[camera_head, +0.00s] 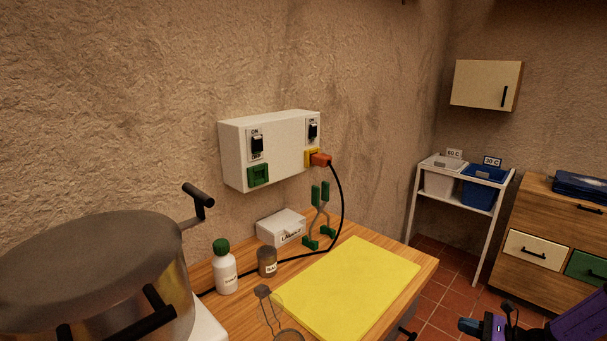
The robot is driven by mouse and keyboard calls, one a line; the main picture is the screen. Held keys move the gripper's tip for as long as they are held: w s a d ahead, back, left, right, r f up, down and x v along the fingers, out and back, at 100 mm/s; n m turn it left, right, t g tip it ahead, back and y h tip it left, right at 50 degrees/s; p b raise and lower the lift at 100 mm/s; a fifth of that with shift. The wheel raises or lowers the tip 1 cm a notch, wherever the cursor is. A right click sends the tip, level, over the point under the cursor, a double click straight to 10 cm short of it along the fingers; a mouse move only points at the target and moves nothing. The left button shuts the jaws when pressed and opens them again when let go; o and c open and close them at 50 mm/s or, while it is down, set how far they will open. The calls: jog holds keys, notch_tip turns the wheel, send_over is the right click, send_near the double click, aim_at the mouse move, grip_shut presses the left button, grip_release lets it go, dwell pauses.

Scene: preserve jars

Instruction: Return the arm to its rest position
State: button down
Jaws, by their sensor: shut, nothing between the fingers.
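My arm (580,325) is purple and enters at the bottom right corner. My gripper (472,326) shows at its left end, low in the frame, partly cut off by the bottom edge. It is shut and holds nothing. It is in front of the red tile floor, to the right of the wooden worktop (428,266) and apart from it. Most of the arm is out of view.
A large steel pot (90,265) stands at left. A yellow board (350,285), white bottle (225,272), small jar (267,262) and jar tongs (319,215) are on the worktop. A wall box (275,150) has an orange plug (321,160). A drawer cabinet (545,215) stands right.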

jog(key=s+a+r+n+g+h, duration=0.2)
jog(key=a+r+n+g, duration=0.25)
jog(key=r, duration=0.55)
jog(key=s+a+r+n+g+h, duration=0.2)
jog(key=a+r+n+g+h, duration=0.3)
jog(key=r, duration=0.6)
jog(key=s+a+r+n+g, duration=0.1)
jog(key=a+r+n, duration=0.2)
jog(key=r+n, duration=0.5)
jog(key=s+a+r+n+t+h, duration=0.2)
jog(key=s+a+r+n+h, duration=0.1)
jog(key=s+r, duration=0.6)
jog(key=s+a+r+n+t+h, duration=0.3)
jog(key=s+r, duration=0.7)
jog(key=s, duration=0.1)
jog(key=shift+r+t+h, duration=0.15)
jog(key=shift+t+h, duration=0.15)
jog(key=shift+t, duration=0.05)
